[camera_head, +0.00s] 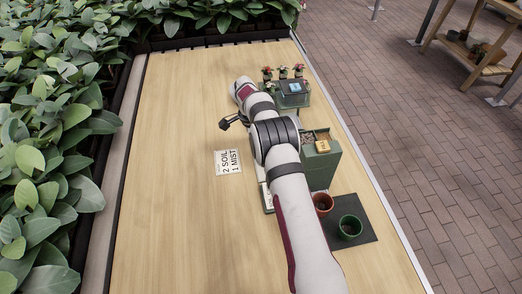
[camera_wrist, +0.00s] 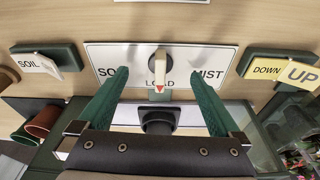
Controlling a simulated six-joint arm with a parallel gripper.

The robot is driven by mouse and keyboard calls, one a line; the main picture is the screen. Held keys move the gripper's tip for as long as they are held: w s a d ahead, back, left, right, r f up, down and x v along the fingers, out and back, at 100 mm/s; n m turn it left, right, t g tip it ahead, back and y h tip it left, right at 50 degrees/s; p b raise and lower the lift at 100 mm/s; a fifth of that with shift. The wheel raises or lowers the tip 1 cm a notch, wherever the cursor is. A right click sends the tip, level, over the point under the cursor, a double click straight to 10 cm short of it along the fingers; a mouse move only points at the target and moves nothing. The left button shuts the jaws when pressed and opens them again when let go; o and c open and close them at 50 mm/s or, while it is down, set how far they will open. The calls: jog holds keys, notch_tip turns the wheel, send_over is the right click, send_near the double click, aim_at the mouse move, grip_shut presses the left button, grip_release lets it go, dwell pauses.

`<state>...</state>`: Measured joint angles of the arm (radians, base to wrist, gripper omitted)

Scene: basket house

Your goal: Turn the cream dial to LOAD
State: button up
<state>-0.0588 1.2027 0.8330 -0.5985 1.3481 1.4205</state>
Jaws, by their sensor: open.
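The cream dial (camera_wrist: 160,66) stands out from a white plate (camera_wrist: 222,52) with SOIL at left, MIST at right and LOAD at bottom centre. Its red tip points down the picture at LOAD, partly covering that word. My gripper (camera_wrist: 160,75) is open, with one green finger on each side of the dial and clear gaps to it. The fingers cover parts of the words SOIL and MIST. In the head view my gripper (camera_head: 228,123) is small and dark, and the dial cannot be made out.
A card (camera_head: 228,162) reading 2 SOIL 1 MIST lies on the bench. A SOIL tag (camera_wrist: 36,64) is at left and DOWN (camera_wrist: 268,67) and UP (camera_wrist: 301,73) tags at right. A green pot (camera_head: 350,226) and a terracotta pot (camera_head: 323,204) stand on a dark mat. The bench's left side is clear.

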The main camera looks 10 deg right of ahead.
jog(key=shift+r, duration=3.15)
jog(key=s+a+r+n+y, duration=0.2)
jog(key=s+r+n, duration=0.5)
jog(key=s+r, duration=1.15)
jog(key=s+a+f+n+y, duration=0.1)
jog(key=s+f+n, duration=0.1)
jog(key=s, duration=1)
jog(key=s+a+f+n+y, duration=0.1)
jog(key=s+f+n, duration=0.2)
jog(key=s, duration=0.8)
jog(key=shift+s+a+n, duration=0.35)
jog(key=shift+n, duration=0.25)
